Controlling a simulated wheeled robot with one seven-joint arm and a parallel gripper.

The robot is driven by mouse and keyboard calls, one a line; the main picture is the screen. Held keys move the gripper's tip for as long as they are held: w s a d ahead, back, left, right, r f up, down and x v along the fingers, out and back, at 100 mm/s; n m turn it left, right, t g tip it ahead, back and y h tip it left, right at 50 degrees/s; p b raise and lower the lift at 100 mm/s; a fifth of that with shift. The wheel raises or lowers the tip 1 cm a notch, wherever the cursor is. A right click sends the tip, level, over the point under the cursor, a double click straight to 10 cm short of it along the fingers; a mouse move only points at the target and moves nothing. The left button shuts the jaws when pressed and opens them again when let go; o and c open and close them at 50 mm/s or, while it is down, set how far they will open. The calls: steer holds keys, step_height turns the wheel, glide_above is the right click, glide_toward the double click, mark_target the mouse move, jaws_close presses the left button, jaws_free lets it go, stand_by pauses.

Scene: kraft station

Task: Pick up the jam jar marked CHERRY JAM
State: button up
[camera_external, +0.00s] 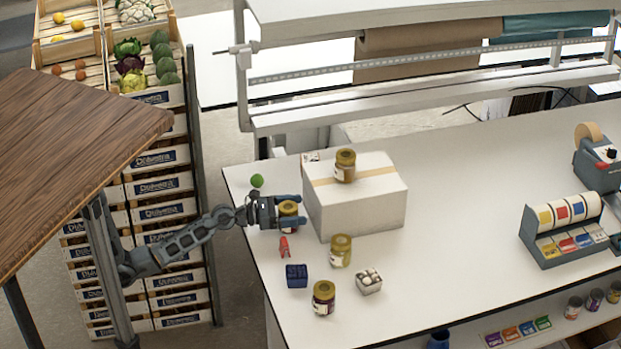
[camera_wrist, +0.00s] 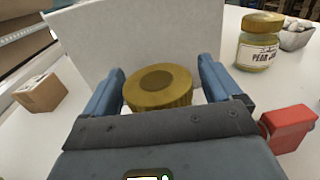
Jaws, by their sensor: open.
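My gripper (camera_external: 297,212) is open at the left of the table, its fingers on either side of a gold-lidded jar (camera_external: 289,208). In the wrist view this jar's lid (camera_wrist: 158,88) shows between the two blue-grey fingers (camera_wrist: 160,74). Its label is hidden, and I cannot tell whether the fingers touch it. A jar marked PEAR JAM (camera_wrist: 260,45) stands to the right; it also shows in the external view (camera_external: 341,252). Another jar (camera_external: 345,166) stands on the white box, and a dark-filled one (camera_external: 324,298) near the front edge. I cannot read CHERRY JAM on any jar.
The large white box (camera_external: 365,211) stands right beyond my gripper. A red object (camera_external: 284,246), a blue box (camera_external: 297,276), a small carton with white items (camera_external: 369,281) and a green ball (camera_external: 257,181) are nearby.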

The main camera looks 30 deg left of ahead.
steer(key=c, duration=1.3)
steer(key=shift+c, duration=0.3)
steer(key=shift+r, duration=0.1)
